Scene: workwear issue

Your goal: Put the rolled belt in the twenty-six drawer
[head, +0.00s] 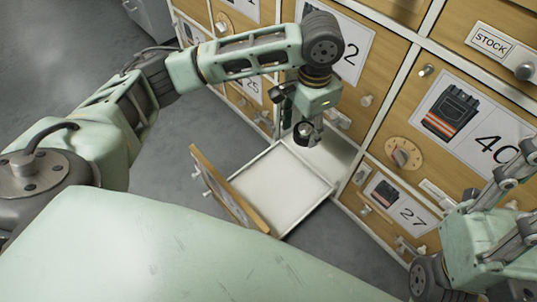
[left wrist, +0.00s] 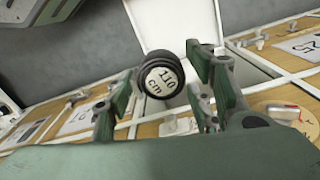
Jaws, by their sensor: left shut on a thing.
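The rolled belt (left wrist: 165,80) is a dark coil with a pale round label reading "110 cm". My left gripper (left wrist: 158,98) is shut on it, with a finger at each side. In the head view the belt (head: 306,133) shows as a small dark roll under the wrist, above the open drawer. That drawer (head: 285,180) is pulled out, pale inside and empty where I can see. It sits between the fronts marked 25 and 27; its own number is not readable. The left wrist view shows its white inside (left wrist: 180,22) beyond the belt.
The cabinet has wooden fronts with knobs and picture labels. Drawer 27 (head: 400,205) is shut, right of the open one. A door marked 40 (head: 465,115) with a dial (head: 403,153) is above it. The open drawer's front panel (head: 228,188) stands up toward me.

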